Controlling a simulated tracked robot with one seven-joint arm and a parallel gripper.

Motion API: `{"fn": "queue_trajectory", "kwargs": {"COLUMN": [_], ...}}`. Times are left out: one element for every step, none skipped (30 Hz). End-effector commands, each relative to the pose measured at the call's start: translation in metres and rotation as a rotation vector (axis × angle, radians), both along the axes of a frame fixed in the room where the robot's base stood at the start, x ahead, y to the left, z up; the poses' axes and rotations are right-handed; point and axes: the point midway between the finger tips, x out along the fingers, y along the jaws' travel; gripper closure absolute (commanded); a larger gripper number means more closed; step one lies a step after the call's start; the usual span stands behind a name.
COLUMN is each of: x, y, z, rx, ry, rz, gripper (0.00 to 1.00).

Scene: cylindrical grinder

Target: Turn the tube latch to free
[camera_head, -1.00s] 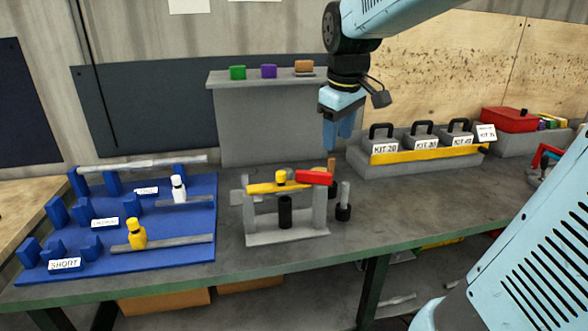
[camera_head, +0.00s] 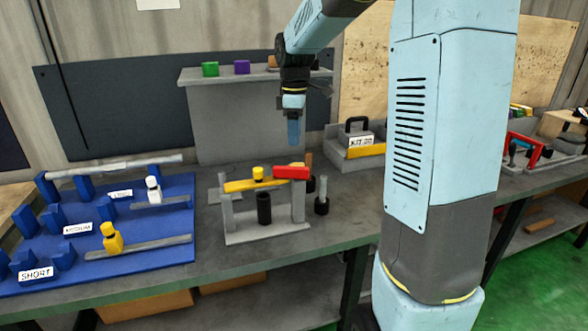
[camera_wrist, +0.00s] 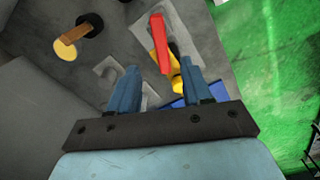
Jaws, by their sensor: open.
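A grey fixture (camera_head: 228,215) on the bench has two uprights with a yellow bar (camera_head: 240,186) across the top. A red block-shaped handle (camera_head: 291,172) sits at the bar's right end; I take it to be the tube latch. A yellow knob (camera_head: 258,173) is on the bar and a black cylinder (camera_head: 264,208) stands below it. My gripper (camera_head: 293,136) points down above the red handle, apart from it. In the wrist view the open, empty gripper (camera_wrist: 160,72) has the red handle (camera_wrist: 161,42) showing between and beyond its fingers, with yellow parts (camera_wrist: 177,84) beside it.
A blue rack (camera_head: 150,240) is to the left. A grey shelf (camera_head: 225,78) with coloured blocks stands behind. A kit case (camera_head: 358,140) is to the right, partly hidden by my arm.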

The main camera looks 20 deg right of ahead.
Motion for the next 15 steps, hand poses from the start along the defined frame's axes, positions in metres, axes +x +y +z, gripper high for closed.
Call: {"fn": "queue_trajectory", "kwargs": {"x": [0.0,0.0,0.0,-0.001,-0.001,-0.001,-0.001,-0.001,-0.001,-0.001,-0.001,-0.001,-0.001,-0.001,-0.001], "y": [0.0,0.0,0.0,0.0,0.0,0.0,0.0,0.0,0.0,0.0,0.0,0.0,0.0,0.0,0.0], "z": [-0.009,-0.015,-0.022,-0.028,-0.033,-0.04,-0.045,-0.05,-0.057,-0.063,-0.068,-0.074,-0.079,-0.083,-0.089], "rx": [0.0,0.001,0.001,0.001,0.001,0.001,0.001,0.001,0.001,0.002,0.001,0.0,0.001,0.0,0.0], "ry": [0.003,0.004,0.004,0.005,0.004,0.004,0.004,0.003,0.004,0.004,0.004,0.003,0.003,0.003,0.003], "rz": [0.0,0.0,0.0,0.0,0.0,0.0,0.0,0.0,0.0,0.0,-0.001,-0.001,-0.001,-0.001,-0.001], "gripper": [0.51,0.51,0.51,0.51,0.51,0.51,0.51,0.51,0.51,0.51,0.51,0.51,0.51,0.51,0.51]}}
